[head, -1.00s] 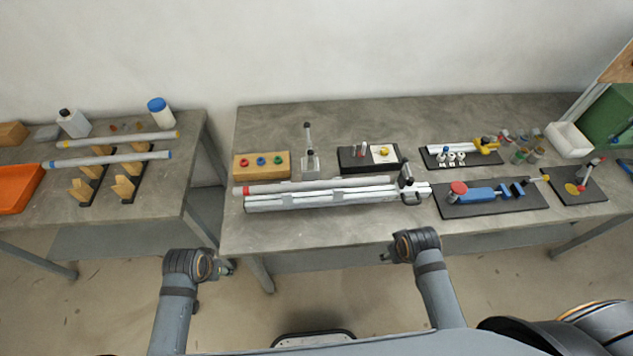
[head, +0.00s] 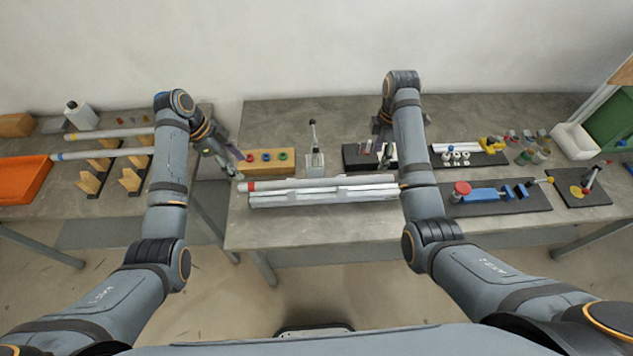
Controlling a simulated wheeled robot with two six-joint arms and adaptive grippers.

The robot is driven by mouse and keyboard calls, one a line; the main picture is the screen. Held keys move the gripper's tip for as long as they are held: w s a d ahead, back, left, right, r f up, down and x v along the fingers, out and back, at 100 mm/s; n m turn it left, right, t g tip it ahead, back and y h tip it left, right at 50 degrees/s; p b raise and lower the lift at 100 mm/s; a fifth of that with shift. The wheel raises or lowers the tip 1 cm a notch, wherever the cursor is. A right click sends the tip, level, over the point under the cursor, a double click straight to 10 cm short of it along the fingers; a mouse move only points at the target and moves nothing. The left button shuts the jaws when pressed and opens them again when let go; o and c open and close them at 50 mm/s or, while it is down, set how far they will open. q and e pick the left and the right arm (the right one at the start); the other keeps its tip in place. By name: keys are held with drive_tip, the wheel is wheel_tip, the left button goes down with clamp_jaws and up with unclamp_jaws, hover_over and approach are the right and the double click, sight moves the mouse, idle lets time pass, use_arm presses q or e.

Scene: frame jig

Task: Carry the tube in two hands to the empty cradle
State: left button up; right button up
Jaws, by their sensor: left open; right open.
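A pale tube with a red band (head: 251,186) lies along the top of a long pale frame (head: 300,201) on the right table. Its right end is hidden behind my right arm. My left gripper (head: 231,172) is open, close to the tube's left end; I cannot tell whether it touches. My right gripper (head: 386,158) is open, near the tube's right part and largely covered by my own arm. On the left table, the front wooden cradle blocks (head: 89,184) and (head: 130,179) hold nothing. A blue-banded tube (head: 98,154) and a yellow-banded tube (head: 105,133) lie behind them.
A wooden block with coloured rings (head: 266,161), a small stand (head: 315,160) and a black board (head: 360,157) stand behind the frame. A blue clamp board (head: 500,198) is to the right. An orange tray (head: 22,180) sits far left. A gap separates the tables.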

sight(259, 184)
use_arm(q)
drive_tip(key=x, duration=1)
drive_tip(key=shift+s+d+f, duration=0.1)
drive_tip(key=shift+s+f, duration=0.1)
use_arm(e)
drive_tip(key=f, duration=1)
drive_tip(key=shift+s+f, duration=0.2)
use_arm(q)
clamp_jaws()
use_arm(e)
clamp_jaws()
use_arm(q)
drive_tip(key=shift+r, duration=0.1)
use_arm(e)
drive_tip(key=shift+r, duration=0.1)
